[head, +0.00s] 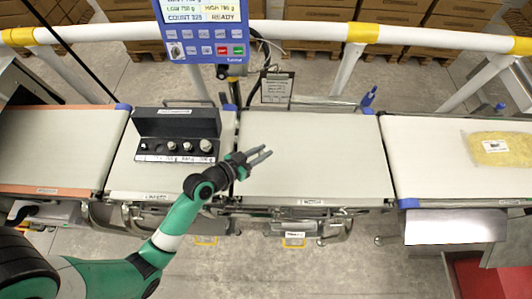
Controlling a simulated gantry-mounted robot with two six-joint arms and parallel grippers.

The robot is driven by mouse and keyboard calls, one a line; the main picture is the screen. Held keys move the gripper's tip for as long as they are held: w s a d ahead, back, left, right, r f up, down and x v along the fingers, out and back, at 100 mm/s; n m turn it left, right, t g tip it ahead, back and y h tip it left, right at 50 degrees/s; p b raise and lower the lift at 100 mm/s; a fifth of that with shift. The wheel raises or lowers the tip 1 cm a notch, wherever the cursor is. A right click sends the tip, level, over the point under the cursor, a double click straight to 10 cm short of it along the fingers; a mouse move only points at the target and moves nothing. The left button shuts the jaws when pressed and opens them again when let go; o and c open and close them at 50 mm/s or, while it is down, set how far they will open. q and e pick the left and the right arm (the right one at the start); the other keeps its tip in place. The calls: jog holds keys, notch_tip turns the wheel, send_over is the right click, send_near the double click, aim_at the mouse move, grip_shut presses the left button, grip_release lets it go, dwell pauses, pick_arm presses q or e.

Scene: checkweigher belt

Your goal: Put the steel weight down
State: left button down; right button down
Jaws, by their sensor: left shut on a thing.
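My left gripper (262,156) reaches in from the lower left over the near left part of the weighing belt (310,165). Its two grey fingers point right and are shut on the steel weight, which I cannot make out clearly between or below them. The height of the fingers above the belt is hard to tell. Several other steel weights (206,146) stand in a row in the dark weight box (176,124) on the belt section to the left. My right gripper is not in view.
The blue indicator panel (203,32) stands behind the belts and reads READY. A yellow bag (499,147) lies on the right-hand belt (425,160). A white guard rail (300,31) crosses the back. The weighing belt is clear right of my gripper.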

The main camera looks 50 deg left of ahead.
pick_arm(q)
jog(key=shift+w+a+f, duration=0.1)
jog(key=shift+w+f, duration=0.65)
jog(key=shift+f, duration=0.15)
jog(key=shift+w+f+b, duration=0.2)
jog(key=shift+f+b, duration=0.75)
jog(key=shift+f, duration=0.85)
jog(key=shift+f, duration=0.1)
jog(key=c, duration=1.2)
grip_release()
jog(key=shift+f, duration=0.1)
jog(key=o, duration=0.5)
